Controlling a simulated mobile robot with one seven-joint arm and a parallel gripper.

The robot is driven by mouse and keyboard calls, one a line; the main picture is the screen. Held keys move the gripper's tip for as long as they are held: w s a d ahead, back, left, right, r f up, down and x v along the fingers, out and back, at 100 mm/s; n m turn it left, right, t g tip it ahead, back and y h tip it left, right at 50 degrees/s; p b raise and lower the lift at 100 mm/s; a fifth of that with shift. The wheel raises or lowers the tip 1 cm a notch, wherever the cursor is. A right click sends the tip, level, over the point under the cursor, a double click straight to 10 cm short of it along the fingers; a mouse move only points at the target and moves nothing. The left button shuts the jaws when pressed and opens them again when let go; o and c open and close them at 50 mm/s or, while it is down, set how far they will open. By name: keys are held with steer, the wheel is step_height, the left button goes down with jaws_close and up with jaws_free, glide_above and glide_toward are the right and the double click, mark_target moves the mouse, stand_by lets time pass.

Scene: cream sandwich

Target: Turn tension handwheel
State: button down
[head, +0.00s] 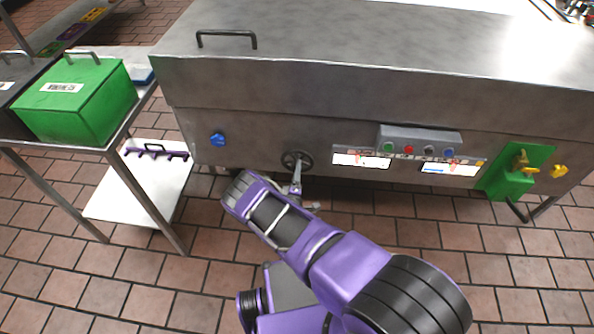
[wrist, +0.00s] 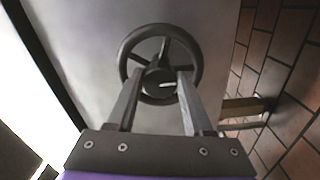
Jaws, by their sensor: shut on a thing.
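The tension handwheel (head: 297,161) is a dark, spoked wheel low on the front of the steel machine, left of its middle. In the wrist view the handwheel (wrist: 160,40) faces me, with its rim, spokes and hub showing. My gripper (wrist: 158,80) has its two fingers on either side of the hub, inside the lower part of the rim. It is shut on the handwheel, seemingly at the hub. In the head view my gripper (head: 296,182) reaches up to the wheel from below, and the contact there is too small to make out.
A blue knob (head: 217,140) is on the panel to the left. A button box (head: 420,139) and lit displays are to the right, then a green bracket (head: 514,172) with yellow parts. A side table with a green box (head: 80,98) stands at left. Tiled floor is open in front.

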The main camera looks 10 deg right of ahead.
stand_by(0.3)
steer(key=shift+c, duration=1.5)
jaws_free()
steer(key=shift+a, duration=0.1)
